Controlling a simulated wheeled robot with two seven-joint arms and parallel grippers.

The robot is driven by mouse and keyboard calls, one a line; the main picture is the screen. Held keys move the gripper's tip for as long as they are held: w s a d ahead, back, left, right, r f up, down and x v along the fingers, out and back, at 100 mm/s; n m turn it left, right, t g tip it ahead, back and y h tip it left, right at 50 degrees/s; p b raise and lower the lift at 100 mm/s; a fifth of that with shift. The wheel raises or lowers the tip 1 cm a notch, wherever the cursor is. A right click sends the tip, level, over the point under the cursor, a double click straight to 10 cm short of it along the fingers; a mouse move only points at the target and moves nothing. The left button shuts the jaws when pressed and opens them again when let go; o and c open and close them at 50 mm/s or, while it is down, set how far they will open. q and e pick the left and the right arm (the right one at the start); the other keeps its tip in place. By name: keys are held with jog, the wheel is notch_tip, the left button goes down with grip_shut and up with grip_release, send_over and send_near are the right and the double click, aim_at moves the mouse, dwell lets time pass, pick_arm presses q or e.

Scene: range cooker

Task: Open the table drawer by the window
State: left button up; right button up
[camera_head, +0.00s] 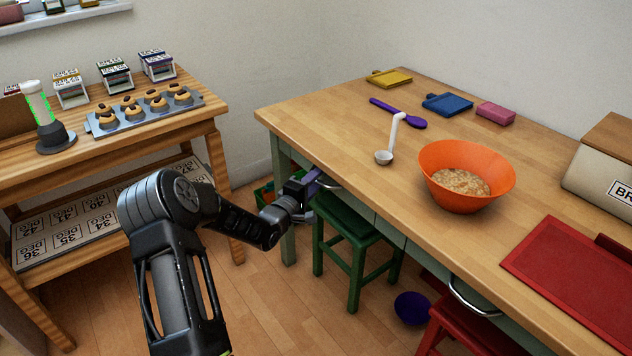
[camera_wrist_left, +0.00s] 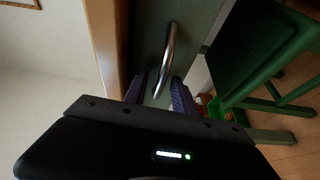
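The wooden table (camera_head: 330,120) has green-grey drawer fronts. The drawer nearer the window has a curved metal handle (camera_head: 329,185), partly hidden by my left gripper (camera_head: 312,180). In the left wrist view, this handle (camera_wrist_left: 168,55) stands on the drawer front (camera_wrist_left: 150,30). The purple fingers of my left gripper (camera_wrist_left: 160,97) are apart, one on each side of the handle's near end, with a gap visible. The drawer looks flush with the table. A second handle (camera_head: 473,300) shows on the drawer further right. My right gripper is not in view.
A green stool (camera_head: 350,225) stands under the table close to my left gripper, and it also shows in the wrist view (camera_wrist_left: 255,50). A red stool (camera_head: 465,335) is further right. An orange bowl (camera_head: 465,170) and ladle (camera_head: 393,140) rest on the tabletop.

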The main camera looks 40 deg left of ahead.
pick_arm(q)
grip_shut()
dwell(0.3)
dwell(1.2)
